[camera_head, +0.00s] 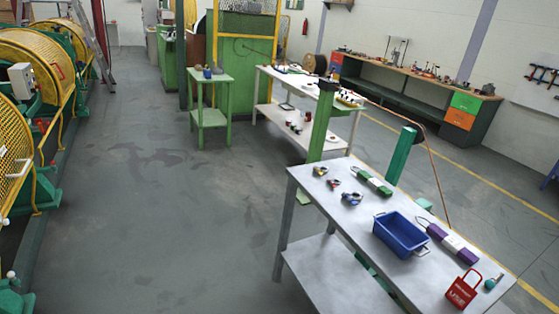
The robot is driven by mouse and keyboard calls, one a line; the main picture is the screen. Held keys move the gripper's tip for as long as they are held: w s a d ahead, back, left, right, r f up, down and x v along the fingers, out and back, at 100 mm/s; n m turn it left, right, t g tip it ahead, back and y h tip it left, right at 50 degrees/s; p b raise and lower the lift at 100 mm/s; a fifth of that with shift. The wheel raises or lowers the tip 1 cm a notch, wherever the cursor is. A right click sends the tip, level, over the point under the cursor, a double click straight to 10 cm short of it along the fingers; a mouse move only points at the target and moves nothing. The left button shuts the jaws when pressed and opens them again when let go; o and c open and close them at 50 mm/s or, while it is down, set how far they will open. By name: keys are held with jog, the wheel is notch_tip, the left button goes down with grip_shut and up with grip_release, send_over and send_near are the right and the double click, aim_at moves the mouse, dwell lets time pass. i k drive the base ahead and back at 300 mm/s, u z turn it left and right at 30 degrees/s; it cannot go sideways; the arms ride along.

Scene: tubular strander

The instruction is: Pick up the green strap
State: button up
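The green strap (372,181) is a folded bundle with a pale band round its middle. It lies flat near the back edge of the grey metal table (320,203), at the right of the view. A similar purple strap (452,242) with a white middle lies farther right on the same table. A blue bin (400,234) stands between the two straps, nearer the front. My gripper does not show in this view, so its state and its distance from the strap cannot be seen.
Small tools (351,198) lie left of the blue bin. A red padlock-shaped item (463,290) stands at the table's right end. Green posts (323,118) rise behind the table. The yellow strander (38,68) lines the left. Grey floor (150,200) between is clear.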

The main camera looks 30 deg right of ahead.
aim_at(376, 185)
jog(key=z, duration=0.05)
jog(key=i, duration=1.25)
jog(key=z, duration=0.95)
jog(key=i, duration=0.7)
jog(key=z, duration=0.4)
jog(key=k, duration=0.9)
jog(key=z, duration=0.25)
jog(key=i, duration=0.9)
jog(key=u, duration=0.1)
